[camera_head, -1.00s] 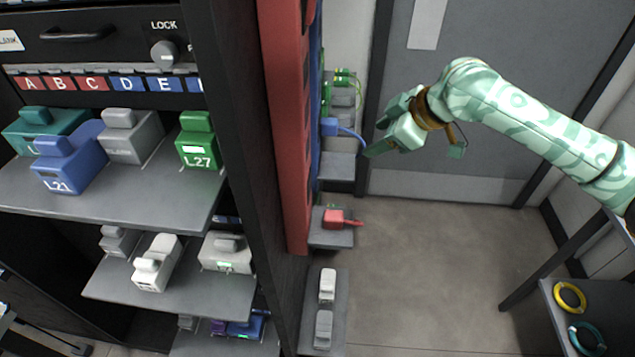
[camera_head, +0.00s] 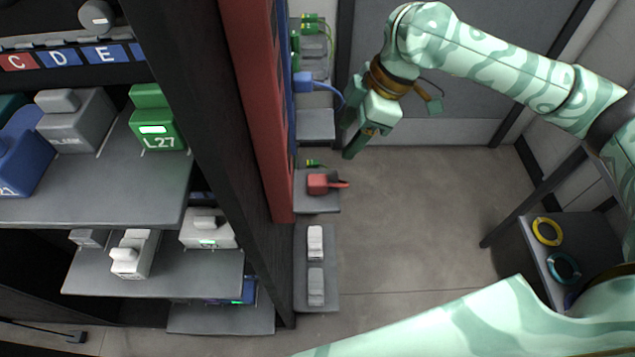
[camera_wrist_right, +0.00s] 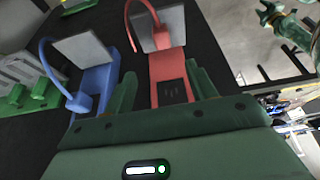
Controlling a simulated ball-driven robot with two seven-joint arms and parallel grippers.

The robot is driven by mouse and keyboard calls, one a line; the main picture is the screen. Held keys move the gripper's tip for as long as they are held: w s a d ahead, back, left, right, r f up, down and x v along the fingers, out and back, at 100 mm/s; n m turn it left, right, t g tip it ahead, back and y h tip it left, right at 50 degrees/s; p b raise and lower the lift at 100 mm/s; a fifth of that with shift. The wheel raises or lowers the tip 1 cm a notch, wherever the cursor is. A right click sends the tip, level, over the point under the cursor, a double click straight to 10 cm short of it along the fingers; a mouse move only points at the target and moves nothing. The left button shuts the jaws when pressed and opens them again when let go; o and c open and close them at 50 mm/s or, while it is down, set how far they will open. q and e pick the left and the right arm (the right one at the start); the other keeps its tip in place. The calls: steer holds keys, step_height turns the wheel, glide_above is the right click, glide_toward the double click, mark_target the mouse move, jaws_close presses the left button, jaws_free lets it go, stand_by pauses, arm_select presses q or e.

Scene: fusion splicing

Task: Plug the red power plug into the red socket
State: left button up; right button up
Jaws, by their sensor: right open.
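The red power plug (camera_head: 318,184) lies on a small grey shelf beside the tall red panel (camera_head: 255,110), its short red cable pointing right. The plug also shows near the top of the right wrist view (camera_wrist_right: 160,40), with its cable looping up to the left. The red socket (camera_wrist_right: 172,93) is a dark face on the red panel in the right wrist view, uncovered. My right gripper (camera_head: 353,135) is open and empty, above and to the right of the plug. In the wrist view its fingers (camera_wrist_right: 163,88) stand either side of the socket's line of sight. I cannot make out my left gripper.
A blue plug (camera_head: 302,82) with a blue cable is at the blue panel beyond the red one. Grey shelves (camera_head: 317,124) jut out there. A dark rack (camera_head: 190,120) stands left. Bare floor (camera_head: 420,210) lies right of the shelves.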

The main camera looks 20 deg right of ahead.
arm_select(q)
steer(key=f+b, duration=0.1)
steer(key=f, duration=0.1)
steer(key=s+f+b, duration=0.1)
steer(key=f+b, duration=0.1)
steer(key=shift+s+b, duration=0.2)
steer(key=shift+b, duration=0.1)
arm_select(e)
glide_toward(318, 180)
steer(key=x, duration=0.5)
steer(key=shift+w+d, duration=0.1)
steer(key=shift+w, duration=0.15)
steer(key=b+x, duration=0.2)
steer(key=x, duration=0.1)
steer(key=b+x, duration=0.1)
steer(key=x, duration=0.1)
steer(key=shift+s+f, duration=0.2)
arm_select(q)
steer(key=f, duration=0.1)
steer(key=s+f, duration=0.1)
steer(key=f, duration=0.1)
steer(key=shift+g, duration=0.4)
arm_select(e)
steer(key=shift+r, duration=0.1)
arm_select(q)
steer(key=shift+s, duration=0.1)
arm_select(e)
steer(key=c, duration=1)
